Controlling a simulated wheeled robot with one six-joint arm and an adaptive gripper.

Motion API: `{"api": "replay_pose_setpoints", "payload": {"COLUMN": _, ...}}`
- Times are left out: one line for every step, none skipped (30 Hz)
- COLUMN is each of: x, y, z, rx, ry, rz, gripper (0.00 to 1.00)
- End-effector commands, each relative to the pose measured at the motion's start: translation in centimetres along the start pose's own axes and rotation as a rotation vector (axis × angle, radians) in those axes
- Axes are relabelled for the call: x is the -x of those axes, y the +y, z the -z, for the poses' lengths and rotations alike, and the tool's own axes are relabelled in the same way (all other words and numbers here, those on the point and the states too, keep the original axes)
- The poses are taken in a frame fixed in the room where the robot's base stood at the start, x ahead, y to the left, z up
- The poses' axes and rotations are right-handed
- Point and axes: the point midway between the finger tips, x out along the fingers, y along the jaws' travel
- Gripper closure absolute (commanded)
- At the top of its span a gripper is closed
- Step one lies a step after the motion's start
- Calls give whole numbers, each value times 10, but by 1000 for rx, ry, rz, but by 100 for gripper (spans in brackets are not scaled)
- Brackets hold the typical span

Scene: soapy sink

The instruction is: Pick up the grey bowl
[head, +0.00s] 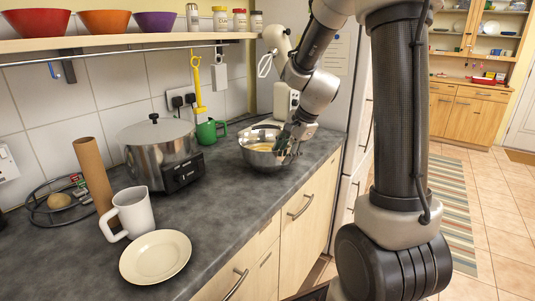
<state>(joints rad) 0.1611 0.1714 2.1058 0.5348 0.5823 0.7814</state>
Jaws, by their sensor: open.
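The grey bowl (258,159) is a shiny metal mixing bowl on the dark countertop, towards the far end of the counter. Something pale yellow lies inside it. My gripper (287,153) is open at the bowl's right side, close to its rim. My gripper hides part of the right rim. I cannot tell whether the fingers touch the bowl or straddle its wall.
A silver pot (160,150), a white mug (133,212), a cream plate (156,257), a cardboard tube (92,172) and a green mug (206,132) stand on the counter. A stand mixer (277,45) is behind the bowl. A shelf (130,40) runs above.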

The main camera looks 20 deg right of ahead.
Motion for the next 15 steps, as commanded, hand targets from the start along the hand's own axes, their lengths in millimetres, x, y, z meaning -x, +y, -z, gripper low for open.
{"api": "replay_pose_setpoints", "payload": {"x": -7, "y": 1, "z": 0, "rx": 1, "ry": -2, "rz": -3, "gripper": 55}}
{"api": "replay_pose_setpoints", "payload": {"x": -11, "y": 1, "z": 0, "rx": 0, "ry": -2, "rz": -3, "gripper": 55}}
{"api": "replay_pose_setpoints", "payload": {"x": -16, "y": 1, "z": 0, "rx": 0, "ry": -1, "rz": -3, "gripper": 55}}
{"api": "replay_pose_setpoints", "payload": {"x": -20, "y": 2, "z": 0, "rx": 1, "ry": -1, "rz": -4, "gripper": 55}}
{"api": "replay_pose_setpoints", "payload": {"x": -26, "y": 2, "z": 1, "rx": 2, "ry": -2, "rz": -5, "gripper": 55}}
{"api": "replay_pose_setpoints", "payload": {"x": -32, "y": 3, "z": 1, "rx": 1, "ry": -1, "rz": -4, "gripper": 55}}
{"api": "replay_pose_setpoints", "payload": {"x": -37, "y": 3, "z": 2, "rx": 2, "ry": -2, "rz": -4, "gripper": 55}}
{"api": "replay_pose_setpoints", "payload": {"x": -42, "y": 3, "z": 2, "rx": 3, "ry": -2, "rz": -5, "gripper": 55}}
{"api": "replay_pose_setpoints", "payload": {"x": -47, "y": 3, "z": 2, "rx": 3, "ry": -1, "rz": -3, "gripper": 55}}
{"api": "replay_pose_setpoints", "payload": {"x": -50, "y": 3, "z": 2, "rx": 2, "ry": -1, "rz": -3, "gripper": 55}}
{"api": "replay_pose_setpoints", "payload": {"x": -53, "y": 3, "z": 2, "rx": 3, "ry": -1, "rz": -3, "gripper": 55}}
{"api": "replay_pose_setpoints", "payload": {"x": -55, "y": 3, "z": 2, "rx": 4, "ry": -1, "rz": -3, "gripper": 55}}
{"api": "replay_pose_setpoints", "payload": {"x": -56, "y": 3, "z": 2, "rx": 4, "ry": -1, "rz": -2, "gripper": 55}}
{"api": "replay_pose_setpoints", "payload": {"x": -57, "y": 2, "z": 2, "rx": 4, "ry": 0, "rz": -2, "gripper": 55}}
{"api": "replay_pose_setpoints", "payload": {"x": -57, "y": 2, "z": 2, "rx": 4, "ry": 0, "rz": -1, "gripper": 55}}
